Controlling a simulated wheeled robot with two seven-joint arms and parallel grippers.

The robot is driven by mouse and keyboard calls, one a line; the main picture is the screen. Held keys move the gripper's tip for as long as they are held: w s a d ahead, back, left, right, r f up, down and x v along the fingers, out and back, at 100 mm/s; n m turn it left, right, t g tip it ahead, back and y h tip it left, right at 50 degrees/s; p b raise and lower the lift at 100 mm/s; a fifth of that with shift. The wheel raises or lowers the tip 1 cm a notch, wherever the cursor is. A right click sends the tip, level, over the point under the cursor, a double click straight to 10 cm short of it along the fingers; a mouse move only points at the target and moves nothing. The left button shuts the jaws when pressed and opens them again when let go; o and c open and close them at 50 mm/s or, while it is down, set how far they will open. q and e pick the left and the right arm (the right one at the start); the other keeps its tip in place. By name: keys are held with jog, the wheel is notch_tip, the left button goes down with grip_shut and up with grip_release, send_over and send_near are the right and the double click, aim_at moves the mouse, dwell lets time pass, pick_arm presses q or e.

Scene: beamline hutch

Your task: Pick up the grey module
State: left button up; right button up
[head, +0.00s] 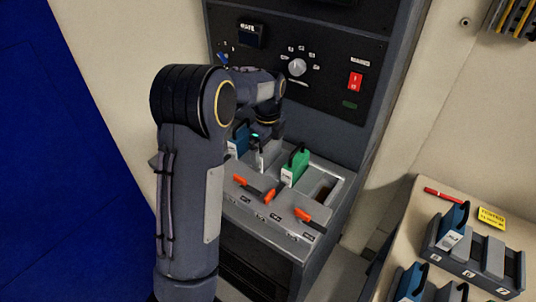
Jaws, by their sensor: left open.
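The grey module (269,155) stands in a row of slots on the ledge of the dark cabinet, between a blue module (237,143) and a green module (297,165). My left gripper (262,142) is open and directly over the top of the grey module. My own arm and wrist hide part of the fingers, so I cannot tell whether they touch it. My right gripper is not in view.
Orange levers (302,214) lie along the ledge's front. An empty slot (325,190) is right of the green module. The cabinet panel has a knob (297,67) and a red switch (355,81). At right, a bench holds a rack (474,266) with modules and a yellow tag (491,217).

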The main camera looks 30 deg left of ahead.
pick_arm(q)
jog(key=c, duration=0.7)
jog(key=shift+c, duration=0.6)
jog(key=shift+r, duration=0.1)
